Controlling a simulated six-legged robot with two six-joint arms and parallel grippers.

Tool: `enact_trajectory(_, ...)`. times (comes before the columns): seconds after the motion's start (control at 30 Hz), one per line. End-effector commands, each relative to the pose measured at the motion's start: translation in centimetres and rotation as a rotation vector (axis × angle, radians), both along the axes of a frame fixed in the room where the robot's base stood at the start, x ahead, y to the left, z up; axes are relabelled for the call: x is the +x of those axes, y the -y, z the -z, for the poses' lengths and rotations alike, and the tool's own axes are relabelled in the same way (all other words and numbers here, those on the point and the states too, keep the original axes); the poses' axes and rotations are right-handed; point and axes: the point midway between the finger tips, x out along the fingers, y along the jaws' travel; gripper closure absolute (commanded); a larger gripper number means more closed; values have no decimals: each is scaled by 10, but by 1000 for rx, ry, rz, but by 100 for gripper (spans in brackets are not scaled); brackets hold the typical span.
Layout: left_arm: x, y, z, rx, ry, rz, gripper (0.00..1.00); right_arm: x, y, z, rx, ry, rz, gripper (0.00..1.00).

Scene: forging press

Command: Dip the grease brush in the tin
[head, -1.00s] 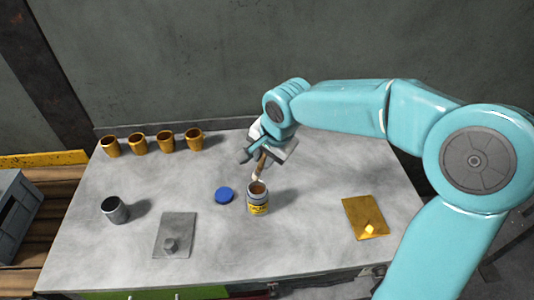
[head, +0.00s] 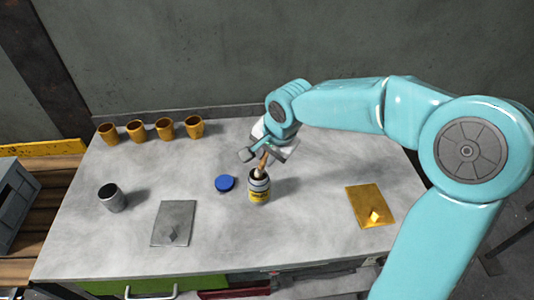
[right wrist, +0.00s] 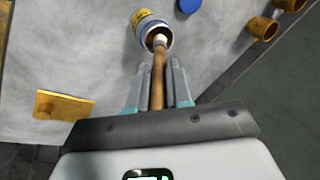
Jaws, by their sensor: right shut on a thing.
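The grease brush (right wrist: 158,75) has a brown wooden handle with a pale ferrule. My right gripper (right wrist: 161,72) is shut on its handle; in the head view the gripper (head: 266,150) is just behind and above the tin. The tin (head: 259,186) is open, grey with a yellow label, and stands upright on the table. In the right wrist view the brush's head end is at the mouth of the tin (right wrist: 146,27). The bristles are hidden there, so how deep they reach cannot be told. My left gripper is out of view.
A blue lid (head: 224,183) lies left of the tin on the grey table (head: 310,220). Several orange-brown cups (head: 165,129) stand at the back left. A dark grey cup (head: 111,198), a grey plate (head: 173,222) and a brass plate (head: 369,206) are farther out.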

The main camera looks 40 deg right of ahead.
Motion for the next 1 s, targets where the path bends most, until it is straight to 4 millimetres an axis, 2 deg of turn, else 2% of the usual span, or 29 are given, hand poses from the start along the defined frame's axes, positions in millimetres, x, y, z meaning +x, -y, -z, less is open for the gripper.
enact_trajectory(1.0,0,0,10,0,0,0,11,0,0,10,0,0,0,100)
